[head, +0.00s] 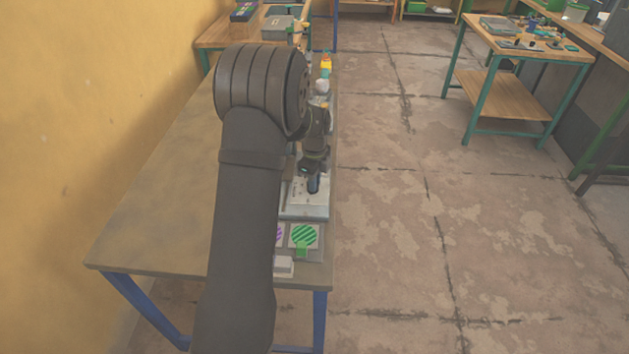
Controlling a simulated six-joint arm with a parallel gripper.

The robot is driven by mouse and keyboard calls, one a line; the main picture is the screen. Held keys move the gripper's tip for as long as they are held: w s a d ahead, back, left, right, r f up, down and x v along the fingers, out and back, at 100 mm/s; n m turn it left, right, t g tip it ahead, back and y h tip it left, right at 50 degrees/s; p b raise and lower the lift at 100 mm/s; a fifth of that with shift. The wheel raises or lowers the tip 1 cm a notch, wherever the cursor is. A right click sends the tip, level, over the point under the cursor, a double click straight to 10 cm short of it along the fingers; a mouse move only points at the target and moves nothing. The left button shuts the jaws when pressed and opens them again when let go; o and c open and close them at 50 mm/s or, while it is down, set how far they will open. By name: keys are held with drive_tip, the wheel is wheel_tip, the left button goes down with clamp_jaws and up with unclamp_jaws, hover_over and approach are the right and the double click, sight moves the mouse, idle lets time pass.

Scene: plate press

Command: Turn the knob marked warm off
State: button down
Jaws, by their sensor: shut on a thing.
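A pale press unit (305,212) with a white top panel (300,195) stands near the right edge of the long table. My gripper (313,186) points down at this panel and is shut on a small knob there. The fingers cover the knob, so its pointer is hidden. The word "warm" cannot be read at this size. My thick dark arm hides the panel's left side and any other knobs there.
In front of the panel lie a green-striped plate (304,235) and a partly hidden purple-striped one (279,235). A small white block (284,265) sits nearer the front edge. Bottles (325,66) stand behind my gripper. The table's left half (165,205) is clear.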

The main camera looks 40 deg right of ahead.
drive_tip(key=shift+n, duration=0.3)
drive_tip(key=n, duration=0.5)
drive_tip(key=shift+w+d+n, duration=0.1)
drive_tip(key=shift+d+n, duration=0.05)
drive_tip(key=shift+n, duration=0.15)
drive_tip(key=n, duration=0.5)
drive_tip(key=shift+w+n, duration=0.15)
drive_tip(key=shift+n, duration=0.15)
drive_tip(key=n, duration=0.4)
drive_tip(key=shift+w, duration=0.1)
drive_tip(key=shift+w+n, duration=0.1)
drive_tip(key=shift+n, duration=2)
drive_tip(key=c, duration=1.5)
unclamp_jaws()
drive_tip(key=shift+o, duration=0.2)
